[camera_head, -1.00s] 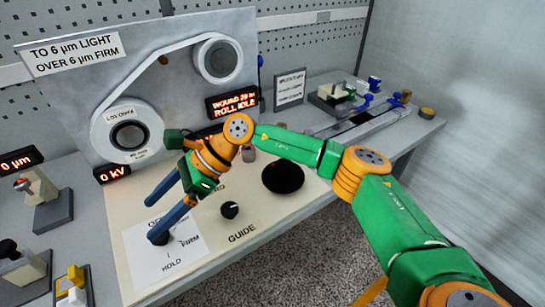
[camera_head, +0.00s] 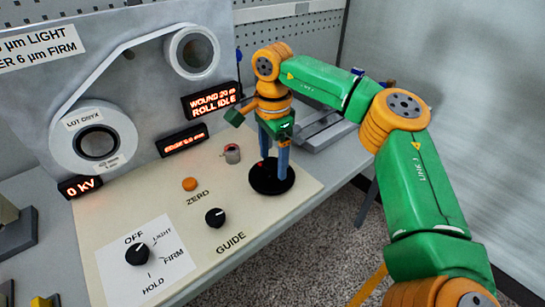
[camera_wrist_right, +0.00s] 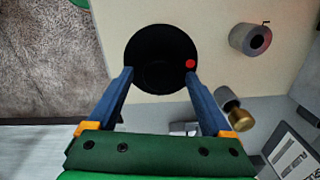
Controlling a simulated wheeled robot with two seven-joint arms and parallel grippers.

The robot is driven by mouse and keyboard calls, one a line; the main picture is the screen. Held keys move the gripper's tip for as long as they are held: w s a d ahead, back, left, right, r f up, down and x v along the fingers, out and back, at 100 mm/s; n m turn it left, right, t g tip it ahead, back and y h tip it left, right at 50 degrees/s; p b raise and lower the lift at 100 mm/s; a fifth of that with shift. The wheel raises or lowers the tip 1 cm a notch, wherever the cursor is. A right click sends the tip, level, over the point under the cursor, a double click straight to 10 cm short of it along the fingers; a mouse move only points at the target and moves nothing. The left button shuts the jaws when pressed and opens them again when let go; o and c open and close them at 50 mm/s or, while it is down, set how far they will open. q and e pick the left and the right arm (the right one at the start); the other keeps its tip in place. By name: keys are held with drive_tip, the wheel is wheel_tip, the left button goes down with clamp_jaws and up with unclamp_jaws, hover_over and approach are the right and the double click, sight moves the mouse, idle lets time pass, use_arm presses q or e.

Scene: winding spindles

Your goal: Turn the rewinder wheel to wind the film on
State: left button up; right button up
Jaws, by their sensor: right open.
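The rewinder wheel is a black disc (camera_head: 258,184) at the right of the cream panel; it also shows in the wrist view (camera_wrist_right: 160,45) with a red dot near its right edge. My right gripper (camera_head: 274,167) points down over the wheel, fingers apart and nothing between them. In the wrist view its fingertips (camera_wrist_right: 158,74) straddle the wheel's near part; I cannot tell whether they touch it. The pale film (camera_head: 92,75) runs from the lower-left roll (camera_head: 65,148) up to the upper roll (camera_head: 192,70). A display (camera_head: 212,101) reads "WOUND 20 m ROLL IDLE". My left gripper is not in view.
The panel holds the OFF/LIGHT/FIRM/HOLD knob (camera_head: 137,253), the GUIDE knob (camera_head: 215,217), the orange ZERO button (camera_head: 189,184) and a grey knob (camera_head: 232,154) near the wheel. Another display (camera_head: 80,186) reads "0 kV". Carpet lies beyond the table's front edge.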

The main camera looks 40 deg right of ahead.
clamp_jaws()
drive_tip(key=shift+m, duration=0.3)
drive_tip(key=m+p, duration=0.1)
drive_tip(key=m, duration=0.2)
drive_tip(key=shift+r+p, duration=0.1)
drive_tip(key=shift+p, duration=0.25)
drive_tip(key=m+p, duration=0.1)
drive_tip(key=m, duration=0.4)
drive_tip(key=shift+a+p, duration=0.1)
drive_tip(key=shift+p, duration=0.2)
drive_tip(key=m+p, duration=0.1)
drive_tip(key=m, duration=0.4)
drive_tip(key=shift+s+m, duration=0.1)
drive_tip(key=shift+m, duration=0.3)
drive_tip(key=m+p, duration=0.1)
drive_tip(key=m, duration=0.4)
drive_tip(key=shift+m, duration=0.3)
